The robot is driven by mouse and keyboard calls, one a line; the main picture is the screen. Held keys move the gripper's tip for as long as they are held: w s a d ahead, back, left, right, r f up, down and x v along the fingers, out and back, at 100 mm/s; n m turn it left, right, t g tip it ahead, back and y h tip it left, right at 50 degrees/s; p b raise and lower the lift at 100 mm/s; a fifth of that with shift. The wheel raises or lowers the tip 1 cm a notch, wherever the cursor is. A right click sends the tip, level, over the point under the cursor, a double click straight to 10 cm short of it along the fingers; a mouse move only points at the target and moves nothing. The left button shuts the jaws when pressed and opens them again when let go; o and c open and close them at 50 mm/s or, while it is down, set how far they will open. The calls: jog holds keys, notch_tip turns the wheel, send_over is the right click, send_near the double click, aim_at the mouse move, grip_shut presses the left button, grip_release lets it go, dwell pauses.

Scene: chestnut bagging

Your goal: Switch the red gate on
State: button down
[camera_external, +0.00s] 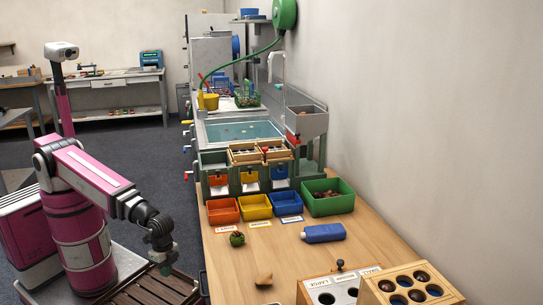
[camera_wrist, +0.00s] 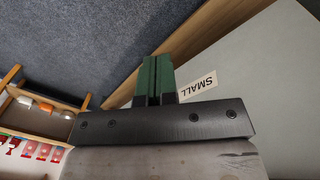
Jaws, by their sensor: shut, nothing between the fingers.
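The red-orange gate (camera_external: 218,181) is on the front of the machine at the back of the wooden table, left of a yellow gate (camera_external: 249,178) and a blue gate (camera_external: 279,173). Whether it is on or off is too small to tell. My gripper (camera_external: 165,268) hangs low at the left, over a slatted brown crate and well apart from the gates. Its green fingers (camera_wrist: 155,80) are together and empty in the wrist view. The gate cannot be made out clearly in the wrist view.
Red (camera_external: 223,210), yellow (camera_external: 256,206) and blue (camera_external: 287,203) bins stand before the gates, beside a green bin (camera_external: 345,203). A blue bottle (camera_external: 324,233) lies on the table (camera_external: 236,273). A "SMALL" label (camera_wrist: 198,86) shows near my fingers.

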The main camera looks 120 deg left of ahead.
jog(key=w+a+r+n+t+h, duration=0.1)
jog(key=w+a+r+n+t, duration=0.1)
jog(key=w+a+r, duration=0.65)
jog(key=w+a+r+n+t+h, duration=0.2)
jog(key=w+a+r+n+t, duration=0.15)
jog(key=a+r, duration=0.9)
jog(key=a+r+n+y, duration=0.6)
jog(key=a+r+n, duration=0.1)
jog(key=a+r, duration=2.1)
jog(key=shift+a+r+y, duration=0.2)
jog(key=shift+a+y, duration=0.1)
jog(key=shift+a, duration=0.05)
jog(key=shift+w+f, duration=0.1)
jog(key=shift+w, duration=0.05)
